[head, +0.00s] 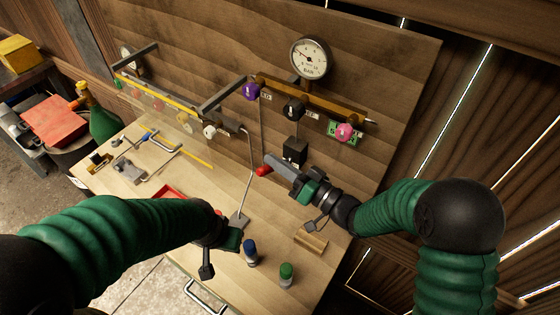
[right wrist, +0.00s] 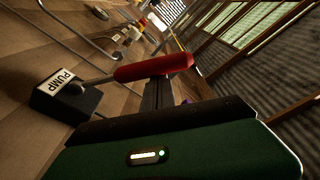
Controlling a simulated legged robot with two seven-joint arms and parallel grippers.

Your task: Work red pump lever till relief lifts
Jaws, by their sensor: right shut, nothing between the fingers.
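The red pump lever shows its red grip (head: 263,171) at the tip of my right gripper (head: 272,162) in the head view. In the right wrist view the red grip (right wrist: 155,67) runs out from the black box marked PUMP (right wrist: 65,97). My right gripper's fingers (right wrist: 158,94) are shut and empty, close against the grip; whether they touch it I cannot tell. The black pump box also shows in the head view (head: 295,151). A round BAR gauge (head: 309,60) is above on the board. My left gripper (head: 226,230) is low over the bench; its fingers are unclear.
Purple (head: 250,91), black (head: 294,108) and pink (head: 344,132) knobs line the brass pipe (head: 320,101). Blue-capped (head: 251,252) and green-capped (head: 286,274) bottles and a wooden block (head: 311,241) stand at the front. A thin rod (head: 248,180) rises beside my left gripper.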

